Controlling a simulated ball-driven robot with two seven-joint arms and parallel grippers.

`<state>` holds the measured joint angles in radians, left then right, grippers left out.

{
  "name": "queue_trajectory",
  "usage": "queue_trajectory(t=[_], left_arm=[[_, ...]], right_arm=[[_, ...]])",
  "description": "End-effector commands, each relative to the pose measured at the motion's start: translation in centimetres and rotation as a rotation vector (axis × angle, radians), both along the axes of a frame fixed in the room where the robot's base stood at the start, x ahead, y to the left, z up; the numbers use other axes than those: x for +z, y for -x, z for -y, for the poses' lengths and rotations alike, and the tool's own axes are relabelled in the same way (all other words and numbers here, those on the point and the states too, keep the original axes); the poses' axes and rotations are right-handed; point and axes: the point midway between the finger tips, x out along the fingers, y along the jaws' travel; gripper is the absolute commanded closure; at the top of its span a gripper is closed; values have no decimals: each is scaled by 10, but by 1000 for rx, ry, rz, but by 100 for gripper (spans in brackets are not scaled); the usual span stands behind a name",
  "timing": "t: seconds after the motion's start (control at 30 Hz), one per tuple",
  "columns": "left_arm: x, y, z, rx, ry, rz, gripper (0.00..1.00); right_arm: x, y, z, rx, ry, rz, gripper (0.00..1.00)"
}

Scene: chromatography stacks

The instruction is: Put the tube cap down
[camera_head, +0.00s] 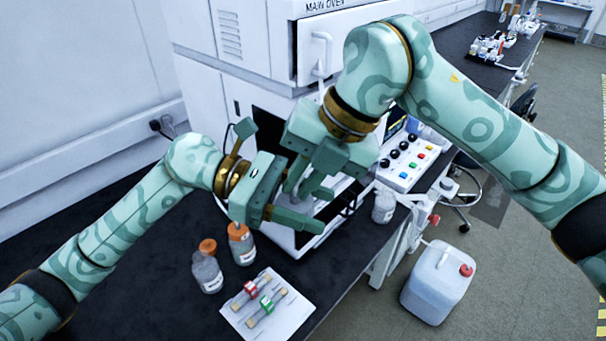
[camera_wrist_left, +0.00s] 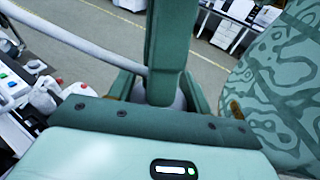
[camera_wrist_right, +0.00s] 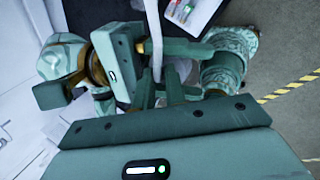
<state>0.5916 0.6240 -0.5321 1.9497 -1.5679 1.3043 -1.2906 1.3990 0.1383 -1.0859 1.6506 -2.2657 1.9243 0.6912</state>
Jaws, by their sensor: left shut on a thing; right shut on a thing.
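In the head view my left gripper (camera_head: 300,222) and my right gripper (camera_head: 312,190) are close together above the dark bench, in front of the white oven. Both are closed. In the left wrist view a pale, rounded piece (camera_wrist_left: 176,100) shows between dark green fingers, mostly hidden. In the right wrist view a pale, tube-like thing (camera_wrist_right: 152,40) runs down to the fingers. I cannot tell the tube cap apart from these pale parts. What each gripper holds is hidden by fingers and wrists in the head view.
Two orange-capped bottles (camera_head: 240,243) (camera_head: 207,270) stand on the bench beside a white sheet (camera_head: 296,318) with red and green items. A small bottle (camera_head: 384,206) stands near the button panel (camera_head: 403,165). A white jug (camera_head: 438,282) stands on the floor. The bench's front left is clear.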

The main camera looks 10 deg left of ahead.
Motion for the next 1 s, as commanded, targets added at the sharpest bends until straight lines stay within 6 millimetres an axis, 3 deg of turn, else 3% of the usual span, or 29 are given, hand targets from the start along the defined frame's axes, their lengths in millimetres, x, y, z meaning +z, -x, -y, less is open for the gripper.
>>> queue_trajectory(t=[0.1,0.13,0.2,0.57,1.0], left_arm=[[2,1,2,-4,6,5,74],[2,1,2,-4,6,5,42],[2,1,2,-4,5,5,25],[1,0,-5,-1,2,2,25],[19,-8,-95,2,1,1,25]], right_arm=[[0,3,-3,9,-3,-1,100],[0,3,-3,9,-4,-1,100],[0,3,-3,9,-4,0,100],[1,2,-3,8,-5,0,100],[1,1,-1,5,-3,0,100]])
